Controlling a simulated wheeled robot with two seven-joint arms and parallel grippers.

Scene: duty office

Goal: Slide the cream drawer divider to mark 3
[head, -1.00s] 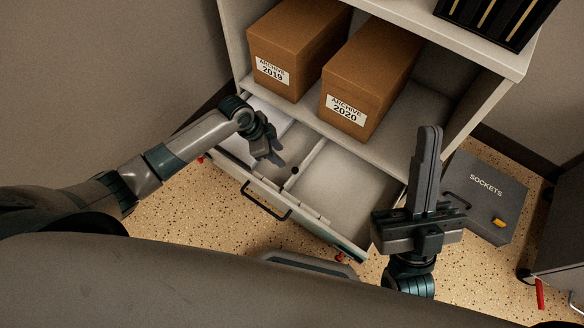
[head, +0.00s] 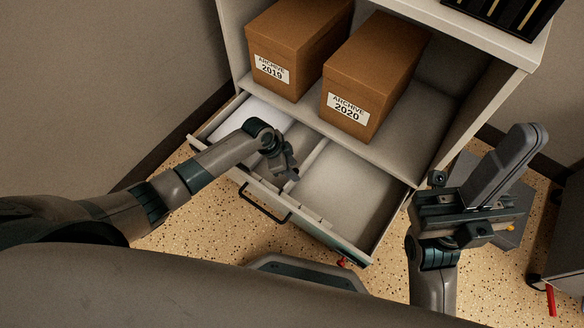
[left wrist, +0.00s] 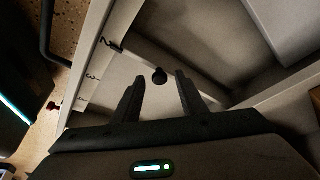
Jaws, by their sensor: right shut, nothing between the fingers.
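The open drawer (head: 354,246) juts from the cabinet under a shelf. The cream divider (head: 313,155) crosses it from front to back; what looks like the same strip shows in the left wrist view (left wrist: 195,75). A dark round knob (left wrist: 159,76) stands by this strip. My left gripper (head: 287,168) is low over the drawer's middle. In the left wrist view my left gripper (left wrist: 160,84) is open, with the knob between and just beyond its fingertips, no contact visible. Small marks (left wrist: 92,74) line the drawer's front edge, too small to read. My right gripper (head: 522,138) is shut, empty and raised at the right.
Two brown archive boxes, 2019 (head: 300,45) and 2020 (head: 375,75), stand on the shelf above the drawer. A black handle (head: 262,205) is on the drawer front. A grey case (head: 515,225) lies on the floor behind my right gripper. The drawer's right compartment (head: 350,190) is empty.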

